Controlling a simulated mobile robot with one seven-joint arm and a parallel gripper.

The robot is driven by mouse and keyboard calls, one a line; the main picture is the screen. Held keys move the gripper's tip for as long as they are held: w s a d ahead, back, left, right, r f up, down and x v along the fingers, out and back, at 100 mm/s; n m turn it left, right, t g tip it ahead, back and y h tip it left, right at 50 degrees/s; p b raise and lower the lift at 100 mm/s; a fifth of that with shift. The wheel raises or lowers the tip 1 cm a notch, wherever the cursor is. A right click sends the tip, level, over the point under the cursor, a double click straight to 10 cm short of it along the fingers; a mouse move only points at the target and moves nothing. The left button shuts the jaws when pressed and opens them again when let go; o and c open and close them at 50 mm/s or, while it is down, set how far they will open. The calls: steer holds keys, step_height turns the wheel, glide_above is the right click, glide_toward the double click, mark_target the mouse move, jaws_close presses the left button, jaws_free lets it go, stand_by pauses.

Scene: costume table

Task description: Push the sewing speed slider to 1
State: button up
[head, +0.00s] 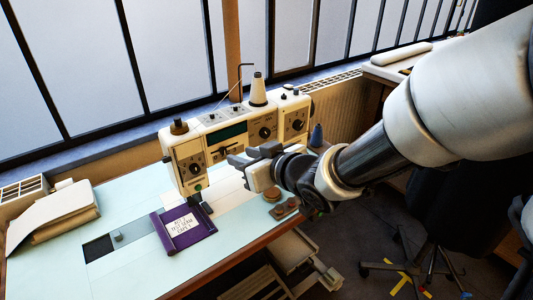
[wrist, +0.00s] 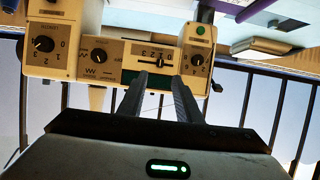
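The cream sewing machine (head: 230,140) stands on the pale blue table. Its front shows upside down in the wrist view (wrist: 115,50). The sewing speed slider (wrist: 159,62) is a small dark knob in a horizontal slot on a white panel. Small numbers line the slot; I cannot tell exactly which one the knob stands at. In the head view the slider panel (head: 222,150) is beside my fingertips. My gripper (head: 233,160) points at the machine front. In the wrist view its two fingers (wrist: 160,82) are apart, empty, and lie just below the slider panel; contact cannot be told.
Round dials (wrist: 99,55) flank the slider panel, and a green button (wrist: 200,30) is near it. A thread cone (head: 258,90) stands on top. A purple cloth (head: 183,230) lies before the machine, folded fabric (head: 48,212) at left. A barred window is behind.

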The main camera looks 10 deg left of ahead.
steer(key=b+v, duration=0.3)
steer(key=v, duration=0.6)
steer(key=shift+d, duration=0.1)
